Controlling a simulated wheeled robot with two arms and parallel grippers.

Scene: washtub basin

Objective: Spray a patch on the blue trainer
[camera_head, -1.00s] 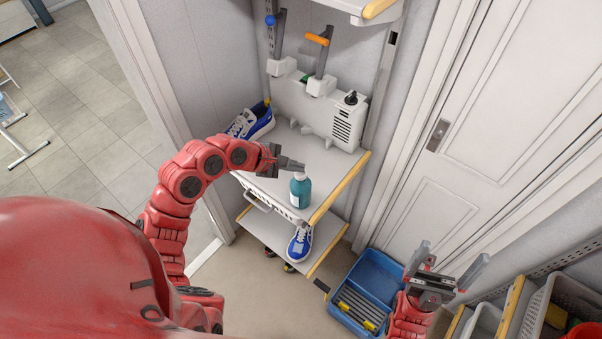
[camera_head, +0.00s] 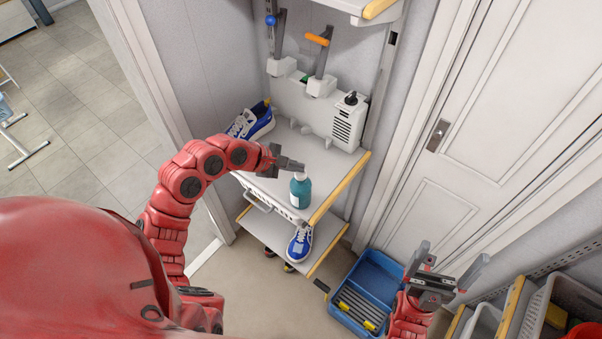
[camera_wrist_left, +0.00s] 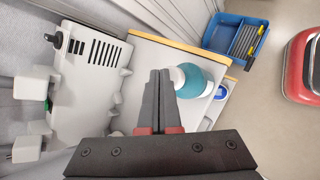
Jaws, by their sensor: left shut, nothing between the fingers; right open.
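Another blue and white trainer (camera_head: 299,243) stands on the lower shelf. A teal bottle (camera_head: 300,192) with a white top stands upright near the front right corner of the upper shelf. My left gripper (camera_head: 298,166) is shut and empty at the bottle's top. In the left wrist view its fingers (camera_wrist_left: 158,88) are together beside the bottle (camera_wrist_left: 194,80); I cannot tell whether they touch it. My right gripper (camera_head: 447,262) is open and empty, out to the right above the floor.
A white machine (camera_head: 318,108) with levers stands at the back of the upper shelf (camera_head: 270,187). A blue crate (camera_head: 373,272) sits on the floor at the right. Baskets (camera_head: 560,290) stand at the far right, near a white door (camera_head: 465,130).

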